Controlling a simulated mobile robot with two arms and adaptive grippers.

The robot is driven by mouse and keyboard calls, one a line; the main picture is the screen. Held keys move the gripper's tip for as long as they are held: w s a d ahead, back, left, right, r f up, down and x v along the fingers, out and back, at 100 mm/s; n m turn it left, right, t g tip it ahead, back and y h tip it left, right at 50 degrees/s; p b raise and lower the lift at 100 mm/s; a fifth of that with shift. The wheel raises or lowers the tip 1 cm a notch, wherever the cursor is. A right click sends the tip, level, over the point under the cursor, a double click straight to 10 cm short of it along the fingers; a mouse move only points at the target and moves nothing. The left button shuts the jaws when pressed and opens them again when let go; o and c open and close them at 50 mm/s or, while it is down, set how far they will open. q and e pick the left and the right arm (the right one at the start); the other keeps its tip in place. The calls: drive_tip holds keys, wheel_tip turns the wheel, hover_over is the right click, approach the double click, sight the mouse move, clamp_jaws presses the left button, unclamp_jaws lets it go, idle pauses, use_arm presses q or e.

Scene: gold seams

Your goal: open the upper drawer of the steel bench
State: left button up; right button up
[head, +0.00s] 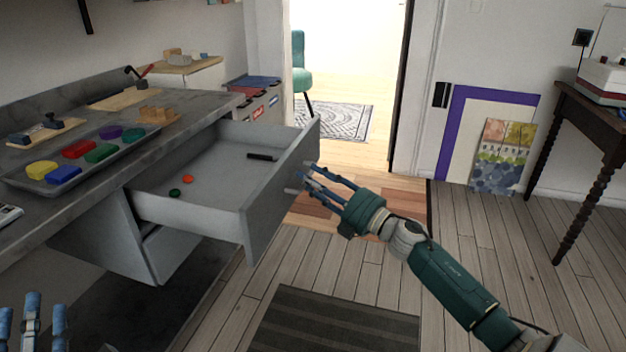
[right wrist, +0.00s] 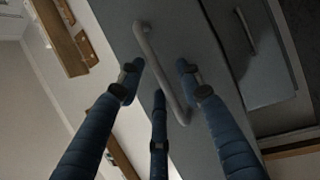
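The steel bench (head: 115,95) is on the left in the head view. Its upper drawer (head: 275,205) stands far out, with a dark bar, an orange disc and a green disc inside. The drawer's bar handle (right wrist: 163,75) crosses the right wrist view on the grey front. My right gripper (head: 312,180) is at the handle. Its fingers are spread, with the handle between them in the wrist view (right wrist: 160,80); firm contact does not show. My left gripper (head: 32,305) is at the lower left corner, fingers apart and empty, away from the drawer.
A tray (head: 38,183) of coloured pieces and several tools on boards lie on the bench top. A dark striped mat (head: 335,325) lies on the wood floor. A doorway is behind the drawer. A dark side table (head: 590,105) stands at the right. The middle floor is clear.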

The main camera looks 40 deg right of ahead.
drive_tip(key=v, duration=1.2)
idle(0.4)
